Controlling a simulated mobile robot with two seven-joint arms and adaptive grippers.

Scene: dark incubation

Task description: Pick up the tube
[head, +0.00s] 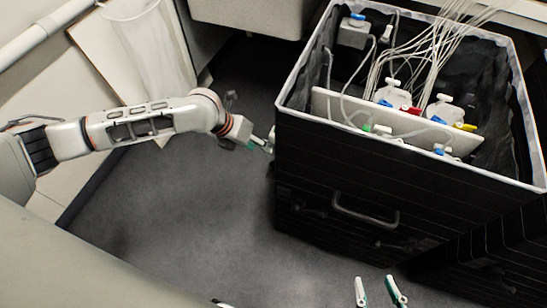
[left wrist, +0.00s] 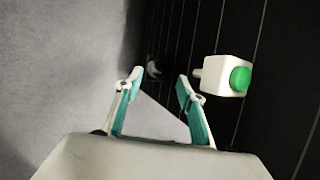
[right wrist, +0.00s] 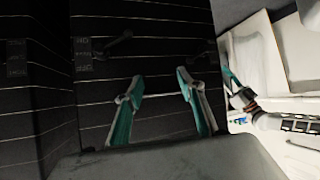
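Several thin pale tubes (head: 331,76) run inside the open black box in the head view. I cannot tell which one the task means. My left gripper (head: 262,143) is outside the box's left wall, small and partly hidden in the head view. The left wrist view shows its fingers (left wrist: 160,76) apart with nothing between them. A white block with a green round end (left wrist: 226,76) is just right of them; whether they touch is unclear. My right gripper (head: 374,282) is open and empty at the bottom, before the box front; it also shows in the right wrist view (right wrist: 158,78).
The black box (head: 320,165) has a pale rim and a front handle (head: 366,214). Inside are a white panel (head: 335,107), white capped fittings (head: 392,94) and a bundle of cables (head: 425,50). The grey floor (head: 190,215) left of the box is clear.

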